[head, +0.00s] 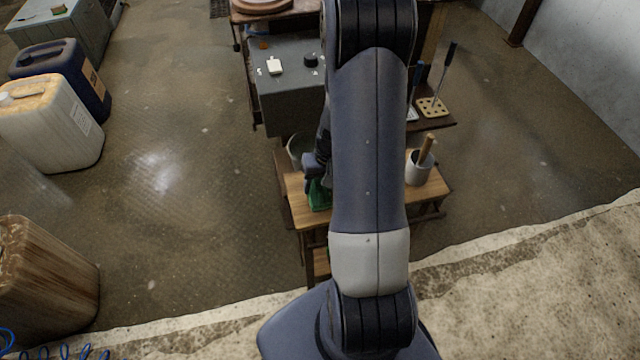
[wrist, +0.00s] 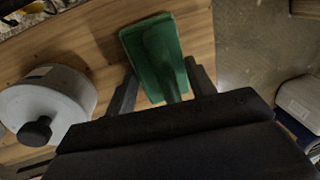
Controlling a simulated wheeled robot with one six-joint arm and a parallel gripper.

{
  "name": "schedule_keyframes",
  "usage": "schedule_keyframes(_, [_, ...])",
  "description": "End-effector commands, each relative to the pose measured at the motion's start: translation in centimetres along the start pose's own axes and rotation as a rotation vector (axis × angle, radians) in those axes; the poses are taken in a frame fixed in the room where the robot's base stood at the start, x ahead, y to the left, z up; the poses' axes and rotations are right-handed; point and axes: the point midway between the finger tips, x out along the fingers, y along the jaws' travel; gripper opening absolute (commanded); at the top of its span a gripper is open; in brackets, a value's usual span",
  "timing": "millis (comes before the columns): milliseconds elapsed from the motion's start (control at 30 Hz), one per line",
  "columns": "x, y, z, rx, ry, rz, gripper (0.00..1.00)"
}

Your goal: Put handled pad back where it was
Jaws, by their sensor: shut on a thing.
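The handled pad (wrist: 152,48) is a green rectangular pad with a green handle. In the wrist view my gripper (wrist: 163,80) is shut on its handle, with one dark finger on each side. The pad is over or on the wooden table top (wrist: 88,40); I cannot tell whether it touches. In the head view the green pad (head: 318,196) shows just left of my arm, above the left part of the wooden table (head: 432,190). My arm hides much of the gripper and table there.
A white round container with a black knob (wrist: 48,100) stands beside the pad in the wrist view. In the head view a white pot with a wooden handle (head: 417,172) stands on the table's right side. A grey box (head: 285,90) is behind.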

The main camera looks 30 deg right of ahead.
Motion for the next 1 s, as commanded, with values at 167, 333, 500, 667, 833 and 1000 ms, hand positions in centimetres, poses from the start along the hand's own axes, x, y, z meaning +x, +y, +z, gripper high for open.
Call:
schedule_keyframes(167, [0.1, 0.0, 0.0, 0.001, -0.001, 0.000, 0.53])
schedule_keyframes(333, [0.2, 0.0, 0.1, 0.001, -0.001, 0.000, 0.67])
schedule_keyframes(500, [0.1, 0.0, 0.0, 0.001, -0.001, 0.000, 0.77])
schedule_keyframes(667, [0.1, 0.0, 0.0, 0.001, 0.000, 0.000, 0.77])
schedule_keyframes(833, [-1.0, 0.0, -0.1, 0.000, 0.004, 0.001, 0.77])
schedule_keyframes(1000, [-4.0, 0.0, -0.1, 0.001, 0.007, 0.001, 0.77])
